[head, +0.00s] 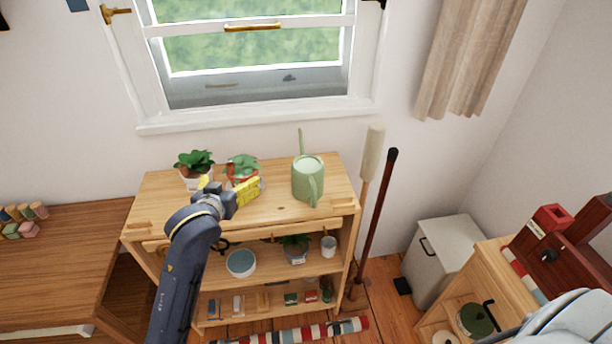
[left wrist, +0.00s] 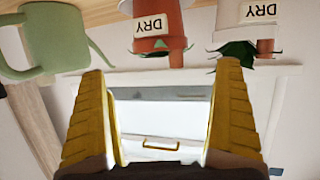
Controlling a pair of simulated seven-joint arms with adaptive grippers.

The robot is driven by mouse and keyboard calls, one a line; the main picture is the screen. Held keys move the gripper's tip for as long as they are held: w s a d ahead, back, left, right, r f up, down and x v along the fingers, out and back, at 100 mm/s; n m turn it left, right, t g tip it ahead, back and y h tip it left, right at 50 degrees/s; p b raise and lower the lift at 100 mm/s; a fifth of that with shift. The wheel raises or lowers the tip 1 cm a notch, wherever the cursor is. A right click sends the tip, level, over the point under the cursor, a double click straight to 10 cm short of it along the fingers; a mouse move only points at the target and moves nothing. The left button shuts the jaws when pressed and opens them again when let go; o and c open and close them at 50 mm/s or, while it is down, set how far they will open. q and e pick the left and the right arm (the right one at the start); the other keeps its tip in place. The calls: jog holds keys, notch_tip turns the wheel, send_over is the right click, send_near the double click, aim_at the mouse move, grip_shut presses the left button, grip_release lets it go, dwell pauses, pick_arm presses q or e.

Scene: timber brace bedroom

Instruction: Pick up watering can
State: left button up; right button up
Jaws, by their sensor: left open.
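The watering can (head: 307,182) is pale green and stands upright on the right part of the wooden shelf's top. Its handle faces the front and its thin spout points to the window. In the left wrist view, which is upside down, the can (left wrist: 55,38) shows at the upper left, outside the fingers. My left gripper (head: 229,187) is open, with yellow fingers, over the shelf top left of the can and in front of the potted plants. Its fingers (left wrist: 160,72) have nothing between them and do not touch the can. My right gripper is out of view.
Two potted plants (head: 195,164) (head: 241,168) stand left of the can; their pots carry DRY labels in the left wrist view. The wooden shelf (head: 275,207) holds small items below. A window (head: 255,60) is behind. Long-handled tools (head: 378,213) lean at the right.

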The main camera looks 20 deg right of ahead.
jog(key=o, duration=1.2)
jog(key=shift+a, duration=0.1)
